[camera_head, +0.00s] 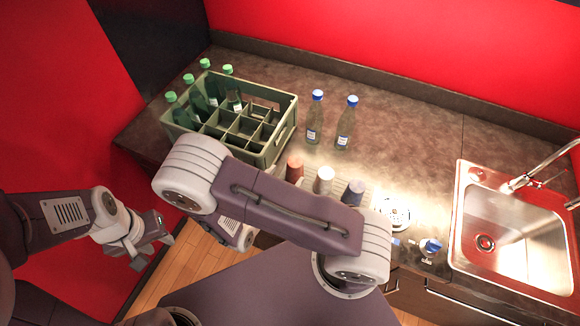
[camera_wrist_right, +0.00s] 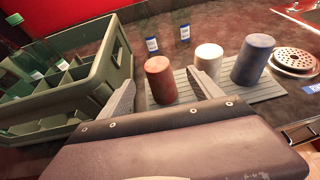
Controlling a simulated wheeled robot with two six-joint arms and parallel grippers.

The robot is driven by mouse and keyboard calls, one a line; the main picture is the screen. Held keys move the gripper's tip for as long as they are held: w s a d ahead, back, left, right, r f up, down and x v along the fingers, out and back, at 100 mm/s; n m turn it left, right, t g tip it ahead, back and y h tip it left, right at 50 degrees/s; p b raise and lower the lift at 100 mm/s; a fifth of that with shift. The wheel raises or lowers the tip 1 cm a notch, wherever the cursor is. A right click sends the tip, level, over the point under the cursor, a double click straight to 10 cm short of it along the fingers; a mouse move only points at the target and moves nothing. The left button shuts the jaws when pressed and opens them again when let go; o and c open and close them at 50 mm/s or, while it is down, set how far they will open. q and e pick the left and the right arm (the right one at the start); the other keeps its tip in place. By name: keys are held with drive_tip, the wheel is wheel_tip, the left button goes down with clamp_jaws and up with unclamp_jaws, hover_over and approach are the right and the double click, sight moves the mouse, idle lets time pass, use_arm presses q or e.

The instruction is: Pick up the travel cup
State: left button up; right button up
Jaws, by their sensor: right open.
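Three upright cups stand in a row on a ribbed grey mat: a reddish-brown cup (camera_head: 294,168), a white cup (camera_head: 323,179) and a dark blue cup (camera_head: 353,192). I cannot tell which is the travel cup. In the right wrist view, the reddish-brown cup (camera_wrist_right: 160,80) shows between the fingers of my open right gripper (camera_wrist_right: 163,92), beyond them. The white cup (camera_wrist_right: 208,62) and blue cup (camera_wrist_right: 252,60) are to the right. My right arm hides its gripper and the lower cups in the head view. My left gripper (camera_head: 152,252) looks open and empty, off the counter.
A green crate (camera_head: 285,125) with several green-capped bottles stands left of the cups. Two blue-capped bottles (camera_head: 315,118) (camera_head: 346,125) stand behind them. A round perforated metal piece (camera_head: 394,212) and a sink (camera_head: 515,243) are to the right.

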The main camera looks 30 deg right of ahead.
sight(291, 168)
drive_tip(key=p+x, duration=0.1)
drive_tip(key=x, duration=0.2)
drive_tip(key=shift+w+d+f, duration=0.15)
drive_tip(key=shift+w, duration=0.15)
drive_tip(key=shift+w+f, duration=0.15)
drive_tip(key=shift+w, duration=0.1)
drive_tip(key=shift+d, duration=0.25)
drive_tip(key=p+x, duration=0.2)
drive_tip(key=x, duration=0.2)
drive_tip(key=shift+s+f, duration=0.1)
drive_tip(key=shift+w+d+f, duration=0.2)
drive_tip(key=shift+w+f, duration=0.1)
drive_tip(key=shift+w, duration=0.15)
drive_tip(key=shift+s+a+r, duration=0.1)
drive_tip(key=shift+s, duration=0.05)
drive_tip(key=c, duration=1.3)
drive_tip(key=shift+c, duration=1.4)
